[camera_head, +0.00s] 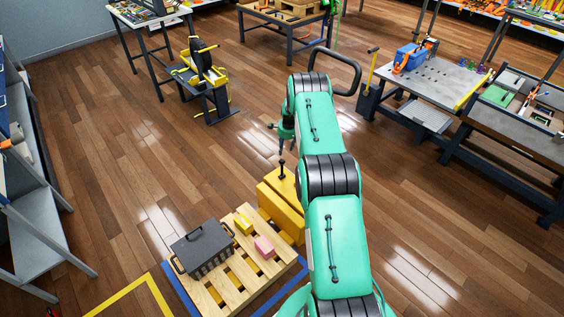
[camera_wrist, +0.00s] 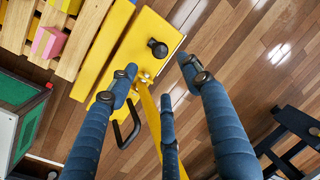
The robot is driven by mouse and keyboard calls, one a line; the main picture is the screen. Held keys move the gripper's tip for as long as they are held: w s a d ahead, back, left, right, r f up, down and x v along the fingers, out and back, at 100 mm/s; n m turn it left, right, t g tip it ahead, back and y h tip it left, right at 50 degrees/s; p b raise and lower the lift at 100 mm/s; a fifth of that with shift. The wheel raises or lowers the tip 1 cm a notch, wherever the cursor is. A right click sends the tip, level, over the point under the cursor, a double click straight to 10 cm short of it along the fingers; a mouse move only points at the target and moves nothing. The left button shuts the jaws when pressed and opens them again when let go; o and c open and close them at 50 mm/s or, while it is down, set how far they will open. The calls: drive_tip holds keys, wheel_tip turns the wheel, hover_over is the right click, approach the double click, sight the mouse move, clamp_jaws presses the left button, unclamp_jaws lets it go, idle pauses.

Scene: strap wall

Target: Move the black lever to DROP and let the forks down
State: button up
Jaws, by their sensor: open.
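The black lever (camera_head: 282,170), a short stalk with a round knob, stands upright on the yellow pallet truck (camera_head: 280,208). In the wrist view its knob (camera_wrist: 157,48) shows on the truck's yellow top (camera_wrist: 134,50), just beyond my fingertips. My gripper (camera_head: 286,146) is above the lever, its blue fingers (camera_wrist: 158,74) spread and empty, apart from the knob. The truck's black loop handle (camera_head: 340,68) rises behind my arm, and also shows in the wrist view (camera_wrist: 127,130). No DROP marking can be read.
The wooden pallet (camera_head: 237,278) beside the truck bears a dark grey box (camera_head: 202,246), a yellow block (camera_head: 243,224) and a pink block (camera_head: 264,247). A shelf (camera_head: 38,225) stands at left, a grey workbench (camera_head: 432,82) at right. The wooden floor between is mostly clear.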

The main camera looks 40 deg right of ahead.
sight(282, 160)
drive_tip(key=shift+f, duration=0.15)
drive_tip(key=shift+w+d+f+b, duration=0.1)
drive_tip(key=shift+w+f+b, duration=0.4)
drive_tip(key=shift+f, duration=1.7)
drive_tip(key=shift+w+d+f+b, duration=0.1)
drive_tip(key=shift+w+f+b, duration=0.35)
drive_tip(key=shift+f, duration=1.75)
drive_tip(key=shift+w+d+f+b, duration=0.1)
drive_tip(key=shift+w+f+b, duration=0.4)
drive_tip(key=shift+f, duration=1.7)
drive_tip(key=shift+s, duration=0.2)
drive_tip(key=shift+a, duration=0.1)
clamp_jaws()
